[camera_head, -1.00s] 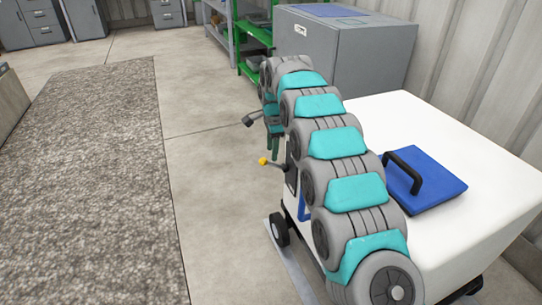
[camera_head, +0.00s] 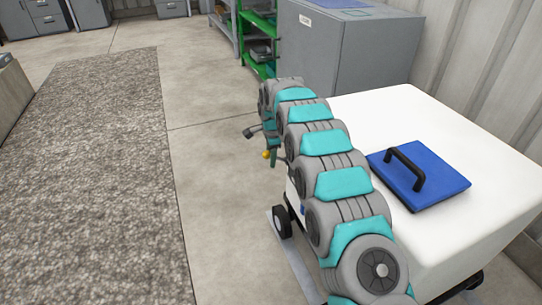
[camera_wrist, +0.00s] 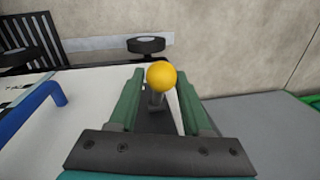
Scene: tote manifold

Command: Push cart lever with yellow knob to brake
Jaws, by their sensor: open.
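The yellow knob (camera_head: 266,154) sits at the near side of the white cart (camera_head: 440,120), just by my gripper (camera_head: 271,152). In the wrist view the yellow knob (camera_wrist: 161,75) shows between the two green fingertips of my gripper (camera_wrist: 160,82), with a gap on each side. The gripper is open and holds nothing. A short part of the grey lever (camera_wrist: 157,98) shows below the knob; the rest of it is hidden. In the head view my arm covers the lever and much of the cart's side.
A blue panel (camera_head: 440,188) with a black handle lies on the cart top. A blue bar (camera_wrist: 45,100) stands out from the cart at left in the wrist view. A grey cabinet (camera_head: 315,50) and green shelf (camera_head: 258,35) stand behind. The floor left of the cart is clear.

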